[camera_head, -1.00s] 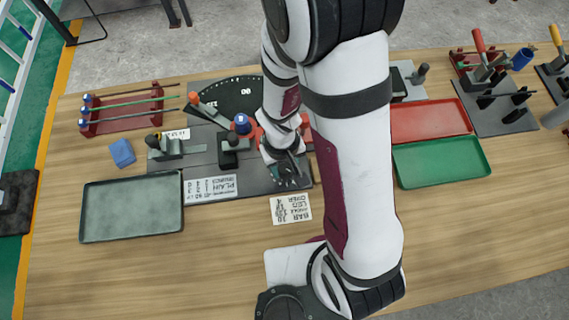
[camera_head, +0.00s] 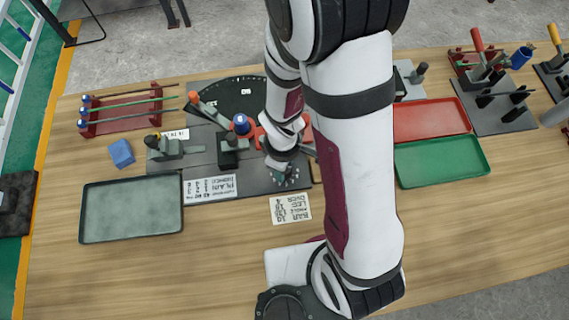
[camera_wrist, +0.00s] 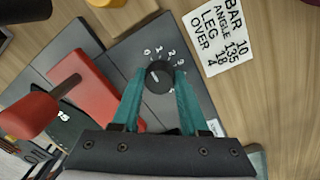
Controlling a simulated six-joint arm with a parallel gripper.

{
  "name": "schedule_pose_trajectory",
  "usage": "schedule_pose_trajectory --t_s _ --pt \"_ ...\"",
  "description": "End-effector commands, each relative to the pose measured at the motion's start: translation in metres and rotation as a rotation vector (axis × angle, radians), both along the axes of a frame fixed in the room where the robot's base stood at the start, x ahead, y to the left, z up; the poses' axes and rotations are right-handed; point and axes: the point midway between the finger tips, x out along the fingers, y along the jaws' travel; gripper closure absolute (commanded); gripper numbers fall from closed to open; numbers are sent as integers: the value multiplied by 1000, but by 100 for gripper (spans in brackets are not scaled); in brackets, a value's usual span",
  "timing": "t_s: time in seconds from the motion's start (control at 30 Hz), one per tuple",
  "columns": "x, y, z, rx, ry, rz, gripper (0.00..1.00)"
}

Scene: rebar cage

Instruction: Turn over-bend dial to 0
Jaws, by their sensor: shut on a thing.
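The over-bend dial (camera_wrist: 158,73) is a small round black knob on a dark plate, with white numbers from 0 upward around its far and right sides. A small pale mark shows on the knob, but I cannot tell for sure which number it points to. My gripper (camera_wrist: 160,78) has its two teal fingers on either side of the knob, shut on it. In the head view my gripper (camera_head: 282,168) is low over the right front of the bender plate (camera_head: 258,184), and the dial is largely hidden there.
A white card (camera_wrist: 224,32) reads BAR 10, ANGLE 135, LEG 18, OVER 4. A red bender arm (camera_wrist: 65,95) lies left of the dial. A grey tray (camera_head: 132,210), a blue block (camera_head: 121,153), and red (camera_head: 430,119) and green (camera_head: 442,162) trays stand on the bench.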

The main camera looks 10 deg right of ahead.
Motion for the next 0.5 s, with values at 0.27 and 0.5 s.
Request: schedule_pose_trajectory --t_s 0.27,0.5 --pt "0 0 0 -1 1 44 100" --pt "0 0 0 -1 1 48 100"
